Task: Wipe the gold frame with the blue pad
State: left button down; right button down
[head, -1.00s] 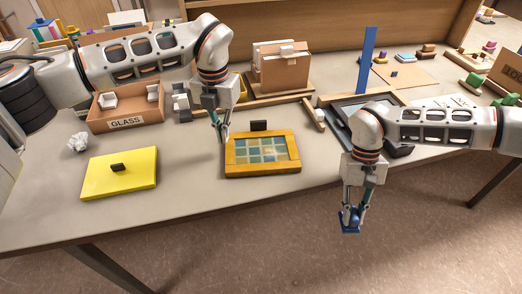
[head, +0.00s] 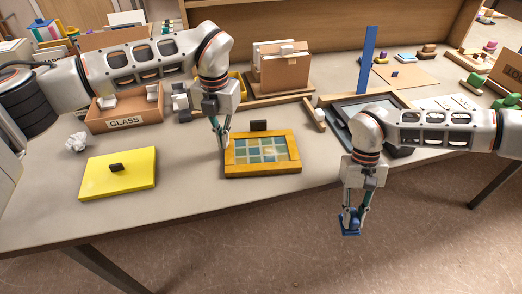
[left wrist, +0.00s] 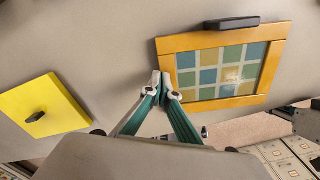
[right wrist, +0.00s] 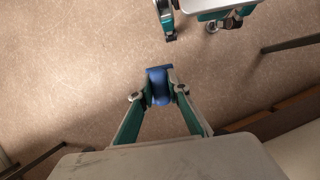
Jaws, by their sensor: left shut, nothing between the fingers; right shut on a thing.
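The gold frame (head: 262,170) lies flat near the table's front edge, around a grid of blue, green and yellow squares. It also shows in the left wrist view (left wrist: 275,72), with a whitish smear on the panel inside it. My left gripper (head: 221,147) is shut and empty, at the frame's left side; I cannot tell whether it touches. In the left wrist view its fingertips (left wrist: 163,80) are together beside the frame. My right gripper (head: 350,224) is shut on the blue pad (head: 349,229), held out past the table's front edge, over the floor. The pad (right wrist: 160,86) sits between its fingertips in the right wrist view.
A black block (head: 259,125) stands at the frame's back edge. A yellow board (head: 95,177) with a dark handle lies to the left. A box labelled GLASS (head: 125,121) and crumpled paper (head: 76,142) are behind it. A dark tray (head: 345,108) lies behind my right arm.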

pick_arm(q)
jog(key=shift+f, duration=0.45)
pick_arm(e)
jog(key=shift+f, duration=0.2)
pick_arm(q)
jog(key=shift+r, duration=0.1)
pick_arm(e)
jog(key=shift+r, duration=0.1)
